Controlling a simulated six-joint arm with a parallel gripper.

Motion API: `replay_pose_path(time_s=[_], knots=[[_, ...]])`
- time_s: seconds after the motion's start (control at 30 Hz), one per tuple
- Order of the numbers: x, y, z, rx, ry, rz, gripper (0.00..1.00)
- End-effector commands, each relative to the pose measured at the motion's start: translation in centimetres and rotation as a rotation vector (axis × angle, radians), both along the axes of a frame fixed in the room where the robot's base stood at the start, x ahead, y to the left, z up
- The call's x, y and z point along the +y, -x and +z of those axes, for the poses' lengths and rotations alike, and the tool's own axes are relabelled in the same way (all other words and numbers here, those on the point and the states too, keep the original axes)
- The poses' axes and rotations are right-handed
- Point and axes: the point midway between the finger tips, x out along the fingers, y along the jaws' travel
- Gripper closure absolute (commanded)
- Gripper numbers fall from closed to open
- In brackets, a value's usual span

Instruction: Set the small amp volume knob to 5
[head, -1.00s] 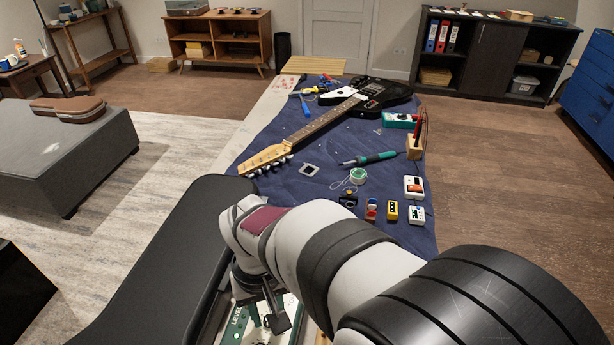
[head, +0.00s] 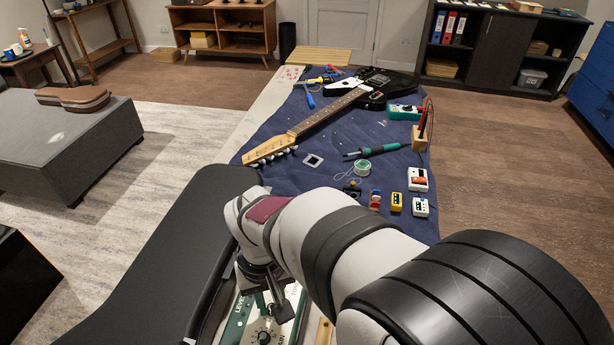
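A green and pale panel (head: 234,327) with partly covered lettering lies at the bottom edge of the view, under my arm. A black round knob (head: 263,338) sits on a pale dial there, cut close by the lower frame edge. Its pointer and the dial numbers are too small to read. My gripper (head: 271,306) points down over the panel, just above the knob in the picture. I cannot tell whether it touches anything, or how far apart its fingers are. My forearm covers the area right of the knob.
A dark padded surface (head: 165,255) is left of the panel. Beyond my arm, a blue cloth (head: 330,140) carries a black guitar (head: 372,92), a soldering iron (head: 372,151), a solder spool (head: 362,167) and several small pedals, including a yellow one (head: 396,202).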

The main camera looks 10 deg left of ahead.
Motion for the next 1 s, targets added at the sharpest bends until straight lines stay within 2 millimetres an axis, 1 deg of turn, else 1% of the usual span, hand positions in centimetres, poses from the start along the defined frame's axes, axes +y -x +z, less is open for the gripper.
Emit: replay_pose_path(time_s=[0.03,0.1,0.17,0.23,0.27,0.37,0.4,0.5,0.6,0.67,0.83,0.87,0.9,1.0], knots=[[0.0,0.0,0.0,0.0,0.0,0.0,0.9],[0.0,0.0,0.0,0.0,0.0,0.0,1.0],[0.0,0.0,0.0,0.0,0.0,-0.001,1.0],[0.0,0.0,0.0,0.0,0.0,-0.054,1.0],[0.0,0.0,0.0,0.0,0.0,-0.114,1.0],[0.0,0.0,0.0,0.0,0.0,-0.42,1.0],[0.0,0.0,0.0,0.0,0.0,-0.547,1.0],[-0.01,0.0,0.0,0.0,0.0,-0.833,1.0],[-0.01,0.0,0.0,0.0,0.0,-1.006,1.0],[-0.01,0.0,0.0,0.0,0.0,-1.046,1.0],[-0.01,0.0,0.0,0.0,0.0,-1.051,1.0],[-0.01,0.0,-0.01,0.0,0.0,-1.05,0.71],[-0.01,0.0,-0.01,0.0,0.0,-1.05,0.66],[-0.01,0.0,0.0,0.0,0.0,-1.049,0.66]])
